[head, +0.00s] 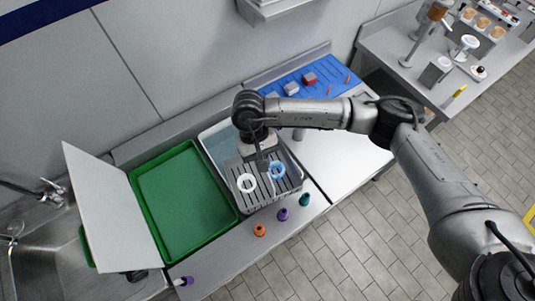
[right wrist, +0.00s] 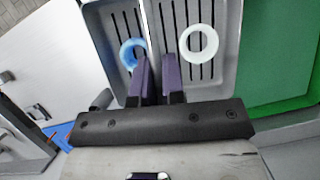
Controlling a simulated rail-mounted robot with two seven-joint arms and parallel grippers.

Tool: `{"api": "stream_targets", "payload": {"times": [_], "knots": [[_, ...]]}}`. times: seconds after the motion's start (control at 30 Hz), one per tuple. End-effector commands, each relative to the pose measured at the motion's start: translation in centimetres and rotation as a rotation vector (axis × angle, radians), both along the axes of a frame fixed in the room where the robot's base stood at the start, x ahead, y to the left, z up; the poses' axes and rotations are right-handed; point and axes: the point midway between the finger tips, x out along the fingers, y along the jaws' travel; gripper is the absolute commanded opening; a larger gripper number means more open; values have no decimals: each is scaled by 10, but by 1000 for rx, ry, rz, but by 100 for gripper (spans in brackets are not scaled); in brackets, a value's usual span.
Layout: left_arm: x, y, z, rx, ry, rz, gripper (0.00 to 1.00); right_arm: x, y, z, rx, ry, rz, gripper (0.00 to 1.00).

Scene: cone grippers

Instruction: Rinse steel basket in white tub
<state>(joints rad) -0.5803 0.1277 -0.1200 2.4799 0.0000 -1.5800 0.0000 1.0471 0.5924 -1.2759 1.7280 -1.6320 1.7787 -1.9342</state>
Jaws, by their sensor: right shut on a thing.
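The steel basket (head: 262,195) is grey with a slotted floor and overlaps the white tub (head: 207,133) in the head view. It also fills the top of the right wrist view (right wrist: 215,75). Bluish water (head: 219,147) shows in the tub's back part. I cannot tell how deep the basket sits. A white ring (head: 240,186) and a blue ring (head: 275,178) lie in the basket. My right gripper (right wrist: 158,65) is shut on the basket's middle divider, between the rings; its fingertips are partly hidden in the head view. My left gripper is not in view.
A green tray (head: 180,200) stands left of the tub, with a white board (head: 105,215) leaning beside it over the sink. Several small bottles (head: 282,214) stand along the front edge.

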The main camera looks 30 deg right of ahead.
Motion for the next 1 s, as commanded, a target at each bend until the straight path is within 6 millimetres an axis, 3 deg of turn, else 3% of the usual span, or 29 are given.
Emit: {"api": "stream_targets", "payload": {"times": [0.07,0.23,0.7,1.0], "knots": [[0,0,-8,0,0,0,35,7,3,-15,2,3,-54,0],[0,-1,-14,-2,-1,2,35,30,4,-30,0,2,-221,0],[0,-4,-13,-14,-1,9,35,108,-20,-29,-3,4,-836,0],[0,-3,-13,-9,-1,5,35,128,-26,-34,-3,5,-1155,0]]}}
